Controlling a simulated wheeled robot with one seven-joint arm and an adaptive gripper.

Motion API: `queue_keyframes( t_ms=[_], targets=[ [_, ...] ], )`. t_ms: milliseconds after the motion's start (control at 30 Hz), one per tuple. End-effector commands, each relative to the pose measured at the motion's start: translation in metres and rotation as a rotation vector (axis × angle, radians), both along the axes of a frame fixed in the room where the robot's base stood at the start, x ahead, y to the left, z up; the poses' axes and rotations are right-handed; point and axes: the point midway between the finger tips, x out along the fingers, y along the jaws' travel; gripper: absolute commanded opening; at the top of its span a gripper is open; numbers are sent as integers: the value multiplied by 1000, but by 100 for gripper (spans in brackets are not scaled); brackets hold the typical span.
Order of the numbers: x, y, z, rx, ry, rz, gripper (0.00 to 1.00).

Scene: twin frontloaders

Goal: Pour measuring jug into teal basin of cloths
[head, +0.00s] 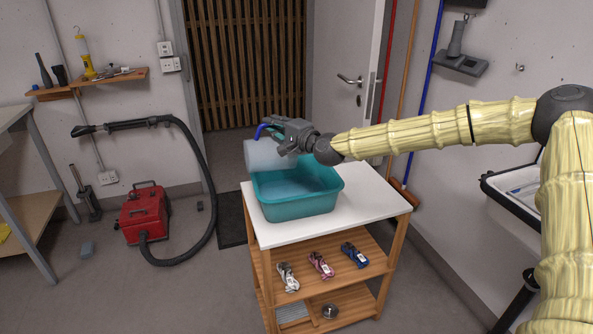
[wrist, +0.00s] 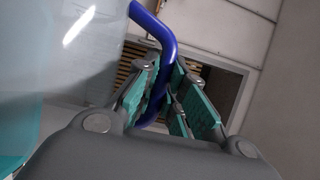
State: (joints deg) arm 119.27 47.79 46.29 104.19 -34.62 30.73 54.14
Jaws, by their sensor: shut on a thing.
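The measuring jug (head: 266,155) is a translucent pale cylinder with a blue handle (wrist: 168,45). In the head view it lies tipped well over, nearly on its side, above the back left part of the teal basin (head: 300,205). My gripper (head: 283,132) is shut on the jug's handle. In the wrist view the teal-padded fingers (wrist: 172,103) close around the handle, and the jug's body (wrist: 60,55) fills the left side. The basin stands on the white top of a wooden cart. Its cloths cannot be made out, and no stream of liquid is visible.
The cart (head: 375,205) has bare white top right of the basin. A red vacuum (head: 143,212) with a black hose stands left. A door (head: 345,75) is behind.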

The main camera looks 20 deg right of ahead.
Motion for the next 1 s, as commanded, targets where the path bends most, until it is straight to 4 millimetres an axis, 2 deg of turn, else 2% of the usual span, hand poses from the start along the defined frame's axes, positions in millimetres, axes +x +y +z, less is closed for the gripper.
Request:
queue_keyframes(
  t_ms=[1000],
  targets=[
    [-4,54,-11,-289,-19,2,0]
  ],
)
